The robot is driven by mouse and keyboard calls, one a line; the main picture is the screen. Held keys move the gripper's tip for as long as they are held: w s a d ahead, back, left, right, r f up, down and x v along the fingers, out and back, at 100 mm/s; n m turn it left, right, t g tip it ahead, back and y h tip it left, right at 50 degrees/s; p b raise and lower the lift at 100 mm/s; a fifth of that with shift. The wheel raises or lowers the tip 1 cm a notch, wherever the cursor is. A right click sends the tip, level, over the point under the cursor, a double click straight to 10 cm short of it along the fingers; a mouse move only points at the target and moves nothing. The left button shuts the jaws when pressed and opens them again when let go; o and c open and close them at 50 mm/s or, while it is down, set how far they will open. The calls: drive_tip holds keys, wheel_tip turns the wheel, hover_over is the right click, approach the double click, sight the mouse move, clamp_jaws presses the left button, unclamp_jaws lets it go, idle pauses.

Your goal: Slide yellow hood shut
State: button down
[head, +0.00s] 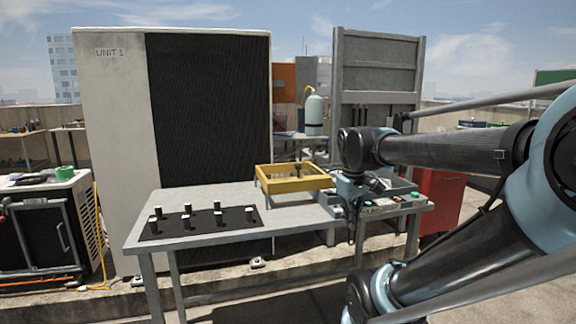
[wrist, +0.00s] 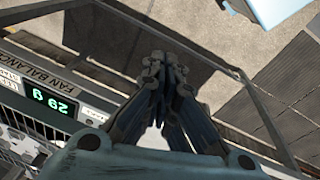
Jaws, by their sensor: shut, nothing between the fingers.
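The yellow hood (head: 293,178) is a low boxy frame with a dark spindle-like part showing inside it. It sits on the back of the grey table, left of the fan balancer (head: 398,204). My gripper (head: 357,236) hangs at the front edge of the table, in front of the balancer, to the right of the hood and apart from it. In the wrist view my gripper (wrist: 158,88) has its fingers together and empty. The balancer's label and green display (wrist: 50,100) show at left there; the hood is not visible in that view.
A dark mat (head: 200,222) with several small posted parts lies on the left of the table (head: 190,197). The big condenser (head: 115,140) marked UNIT 1 stands behind. A red cabinet (head: 440,195) is at right. Bare floor (wrist: 190,30) lies below my gripper.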

drive_tip(key=w+a+r+n+h, duration=0.1)
drive_tip(key=w+a+r+n, duration=0.85)
drive_tip(key=w+a, duration=0.3)
drive_tip(key=w+a+r+n+h, duration=0.1)
drive_tip(key=w+a+r+n, duration=0.7)
drive_tip(key=w+a+r, duration=0.4)
approach(287, 180)
drive_tip(key=shift+a+f, duration=0.55)
drive_tip(key=shift+f, duration=0.05)
drive_tip(key=d, duration=0.1)
drive_tip(key=w+d, duration=0.1)
drive_tip(key=shift+w+d+f, duration=0.2)
drive_tip(key=shift+d+f, duration=0.1)
drive_tip(key=shift+f, duration=0.1)
drive_tip(key=shift+w+d+f, duration=0.1)
drive_tip(key=shift+w+d, duration=0.15)
drive_tip(key=shift+d, duration=0.2)
